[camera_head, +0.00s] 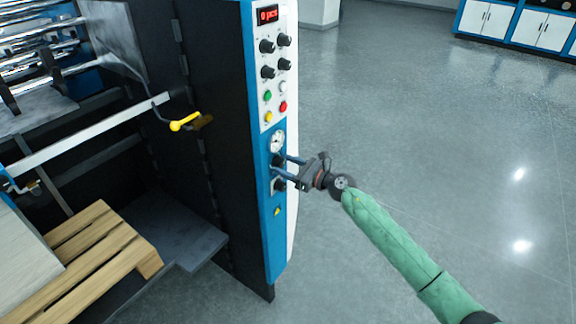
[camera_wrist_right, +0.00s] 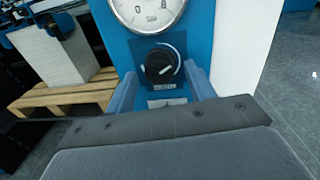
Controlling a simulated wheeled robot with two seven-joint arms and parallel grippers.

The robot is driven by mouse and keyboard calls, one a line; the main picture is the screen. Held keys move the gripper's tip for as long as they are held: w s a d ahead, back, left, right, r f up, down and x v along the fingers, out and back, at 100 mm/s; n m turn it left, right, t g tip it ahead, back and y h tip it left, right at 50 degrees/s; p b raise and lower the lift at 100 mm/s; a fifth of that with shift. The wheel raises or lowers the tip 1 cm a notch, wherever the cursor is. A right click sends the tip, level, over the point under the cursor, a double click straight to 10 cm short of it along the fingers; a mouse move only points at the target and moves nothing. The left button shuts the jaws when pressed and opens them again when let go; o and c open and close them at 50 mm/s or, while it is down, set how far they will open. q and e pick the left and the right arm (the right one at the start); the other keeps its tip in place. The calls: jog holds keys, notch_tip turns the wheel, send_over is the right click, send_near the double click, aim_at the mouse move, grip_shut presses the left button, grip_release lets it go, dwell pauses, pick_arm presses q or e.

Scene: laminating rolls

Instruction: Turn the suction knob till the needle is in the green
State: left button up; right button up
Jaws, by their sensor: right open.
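The suction knob, seemingly the round black one (camera_wrist_right: 160,65) just below the gauge, sits on the blue panel in the right wrist view, with a white arc around it. The gauge (camera_wrist_right: 148,12) is cut off by the top edge there; its needle and any green zone do not show. In the head view the gauge (camera_head: 278,141) is too small to read. My right gripper (camera_head: 282,169) is open in front of the panel. In the wrist view its two fingers (camera_wrist_right: 163,84) stand to the left and right of the knob, apparently not touching it. My left gripper is out of view.
Above the gauge are several black knobs (camera_head: 267,46), coloured buttons (camera_head: 268,96) and a red display (camera_head: 268,15). Another knob (camera_head: 280,185) is below. A yellow-handled lever (camera_head: 184,122) and a wooden pallet (camera_head: 95,245) are at left. The floor at right is clear.

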jog(key=c, duration=1)
jog(key=shift+o, duration=0.2)
